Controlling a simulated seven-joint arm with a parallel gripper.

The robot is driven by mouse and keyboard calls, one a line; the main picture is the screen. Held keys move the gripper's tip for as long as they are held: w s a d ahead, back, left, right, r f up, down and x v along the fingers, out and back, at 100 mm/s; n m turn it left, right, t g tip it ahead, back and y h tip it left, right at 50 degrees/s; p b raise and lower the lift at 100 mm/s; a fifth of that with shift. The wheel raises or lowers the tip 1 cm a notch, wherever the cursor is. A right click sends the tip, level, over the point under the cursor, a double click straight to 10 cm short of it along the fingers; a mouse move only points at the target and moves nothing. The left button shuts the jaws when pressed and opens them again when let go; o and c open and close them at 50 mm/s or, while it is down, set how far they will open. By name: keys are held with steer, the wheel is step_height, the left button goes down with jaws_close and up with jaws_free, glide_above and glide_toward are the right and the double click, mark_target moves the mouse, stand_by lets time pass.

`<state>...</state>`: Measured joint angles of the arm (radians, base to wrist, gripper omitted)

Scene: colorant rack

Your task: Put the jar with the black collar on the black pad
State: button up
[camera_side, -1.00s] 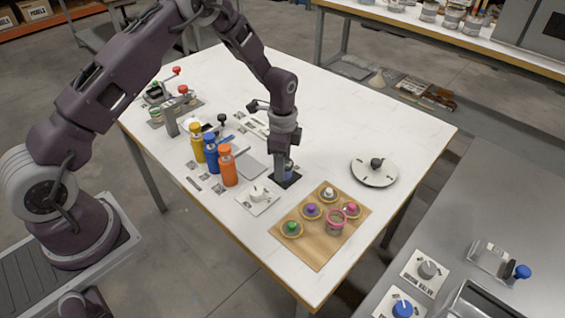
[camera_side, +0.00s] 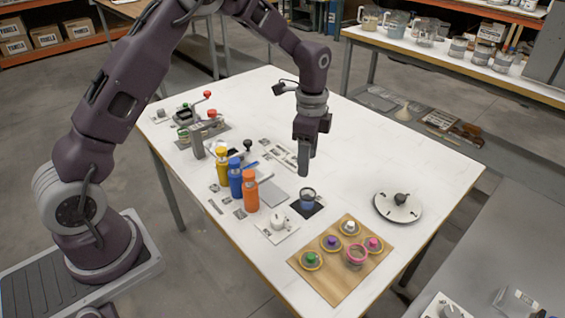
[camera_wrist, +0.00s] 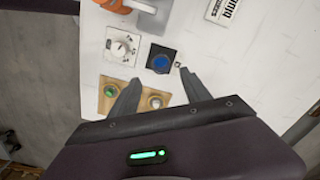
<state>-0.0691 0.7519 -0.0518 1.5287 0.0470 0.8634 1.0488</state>
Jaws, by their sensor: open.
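A small clear jar with blue contents and a dark collar (camera_side: 307,196) stands upright on the black pad (camera_side: 297,209). In the wrist view, the jar shows from above as a blue disc (camera_wrist: 160,64) within the dark square of the pad (camera_wrist: 152,50). My gripper (camera_side: 304,172) is above the jar and clear of it, pointing down. In the wrist view its two fingers (camera_wrist: 158,79) are spread apart with nothing between them. The jar's collar is too small to make out in detail.
A wooden board (camera_side: 325,287) holds several knobbed lids and a pink-collared jar (camera_side: 355,257). Orange (camera_side: 250,191), blue (camera_side: 235,178) and yellow (camera_side: 221,165) bottles stand left of the pad, near a white dial plate (camera_side: 277,224). A round disc (camera_side: 398,207) lies right; table between is clear.

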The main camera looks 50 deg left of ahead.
steer(key=s+r+n+t, duration=0.1)
steer(key=s+r+n, duration=0.3)
steer(key=r, duration=0.7)
steer(key=s+d+r+n+t, duration=0.1)
steer(key=s+r+n+t, duration=0.1)
steer(key=s+r, duration=0.45)
steer(key=s+r+n+t, duration=0.1)
steer(key=s+r+n, duration=0.15)
steer(key=s, duration=0.75)
steer(key=s+f+n+t, duration=0.1)
steer(key=s+n, duration=0.2)
steer(key=s, duration=0.7)
steer(key=shift+d+f+t, duration=0.2)
steer(key=shift+d+t, duration=0.1)
steer(key=shift+d, duration=0.05)
steer(key=shift+n, duration=0.25)
